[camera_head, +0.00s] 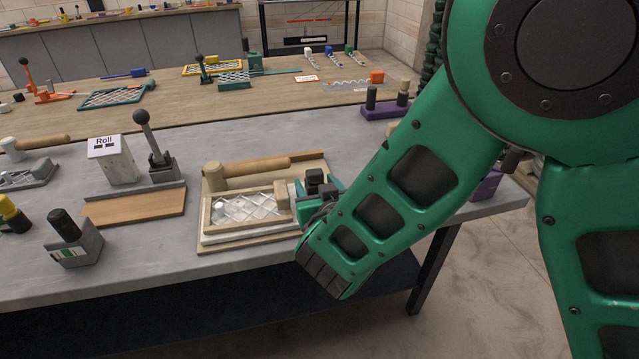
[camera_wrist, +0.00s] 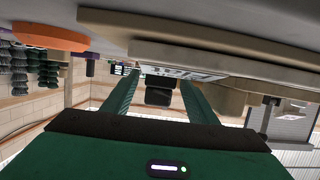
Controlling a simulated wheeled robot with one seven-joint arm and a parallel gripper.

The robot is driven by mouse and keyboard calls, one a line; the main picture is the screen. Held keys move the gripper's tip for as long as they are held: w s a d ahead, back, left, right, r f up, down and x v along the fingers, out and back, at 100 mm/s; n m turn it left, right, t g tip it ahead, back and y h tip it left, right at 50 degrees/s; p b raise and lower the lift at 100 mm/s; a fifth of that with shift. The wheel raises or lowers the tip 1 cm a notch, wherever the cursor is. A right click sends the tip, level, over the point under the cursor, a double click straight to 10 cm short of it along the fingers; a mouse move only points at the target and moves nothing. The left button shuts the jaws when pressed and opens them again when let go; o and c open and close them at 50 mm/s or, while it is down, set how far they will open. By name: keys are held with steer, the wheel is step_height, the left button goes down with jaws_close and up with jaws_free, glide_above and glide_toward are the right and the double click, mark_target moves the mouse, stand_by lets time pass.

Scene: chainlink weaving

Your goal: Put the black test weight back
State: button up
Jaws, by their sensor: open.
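A small black block (camera_head: 315,178), which looks like the black test weight, stands at the right end of a wooden frame with wire mesh (camera_head: 212,217). My gripper (camera_head: 316,192) is low at this end of the frame, with its green fingers around the black block's sides. In the wrist view the fingers of my gripper (camera_wrist: 159,78) are apart, and the dark block (camera_wrist: 158,96) shows between them. I cannot tell whether either finger touches it. My forearm hides the space to the right of the block.
A wooden roller (camera_head: 250,173) lies behind the frame. A white block marked Roll (camera_head: 112,160), a lever tool (camera_head: 160,165) and a grey block with a black knob (camera_head: 75,245) stand left. A purple stand with pegs (camera_head: 384,111) is at the back right.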

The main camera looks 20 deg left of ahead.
steer(key=v, duration=1)
steer(key=shift+s+d+r, duration=0.1)
steer(key=shift+s+r, duration=0.05)
steer(key=shift+s, duration=0.15)
